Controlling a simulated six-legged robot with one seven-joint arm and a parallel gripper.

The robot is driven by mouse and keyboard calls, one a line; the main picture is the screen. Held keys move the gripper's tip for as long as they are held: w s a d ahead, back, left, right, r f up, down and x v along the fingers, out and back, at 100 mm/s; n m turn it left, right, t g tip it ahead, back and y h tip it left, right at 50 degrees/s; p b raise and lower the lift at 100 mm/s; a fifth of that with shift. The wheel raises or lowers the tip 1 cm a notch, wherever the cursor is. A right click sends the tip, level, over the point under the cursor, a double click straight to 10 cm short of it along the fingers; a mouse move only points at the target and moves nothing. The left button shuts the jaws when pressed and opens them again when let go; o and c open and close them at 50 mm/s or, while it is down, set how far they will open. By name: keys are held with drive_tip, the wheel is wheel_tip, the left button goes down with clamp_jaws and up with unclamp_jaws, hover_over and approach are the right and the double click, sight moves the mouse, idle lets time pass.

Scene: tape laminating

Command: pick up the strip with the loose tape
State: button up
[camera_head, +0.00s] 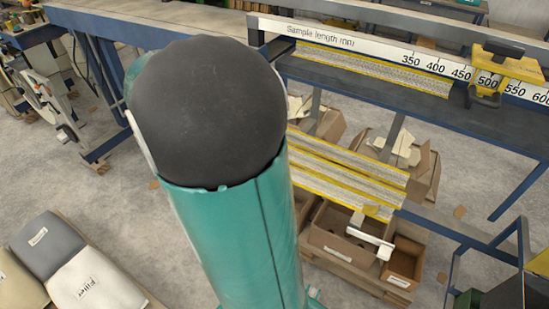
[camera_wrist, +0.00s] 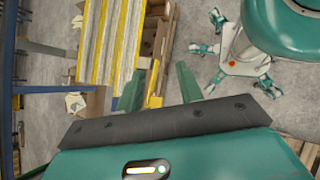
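Several long grey strips with yellow edges (camera_head: 350,172) lie side by side on a rack right of my arm. They also show in the wrist view (camera_wrist: 110,40), left of the fingers. A small yellow tab (camera_head: 379,212) sticks out at the near strip's right end and may be the loose tape. A yellow piece (camera_wrist: 154,101) in the wrist view, beside the left finger, may be the same tab. My gripper (camera_wrist: 165,75) is open, with nothing visibly held between its two teal fingers. I cannot make it out in the head view, where my arm covers the middle.
Another yellow-edged strip (camera_head: 375,68) lies on the measuring bench behind, under a length scale (camera_head: 400,58) with a yellow slider (camera_head: 505,65). Cardboard boxes (camera_head: 345,250) stand below the rack. Filler bags (camera_head: 90,285) lie at lower left. Grey floor is open between.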

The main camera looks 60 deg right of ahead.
drive_tip(key=s+d+f+g, duration=0.2)
drive_tip(key=d+f+g, duration=0.1)
drive_tip(key=d, duration=0.4)
drive_tip(key=n+g, duration=0.1)
drive_tip(key=g, duration=0.1)
approach(312, 174)
drive_tip(key=s, duration=0.2)
drive_tip(key=s+d+f, duration=0.1)
drive_tip(key=shift+d+y, duration=0.15)
drive_tip(key=shift+y, duration=0.15)
drive_tip(key=x, duration=0.5)
drive_tip(key=shift+s+f, duration=0.15)
drive_tip(key=shift+f, duration=0.1)
clamp_jaws()
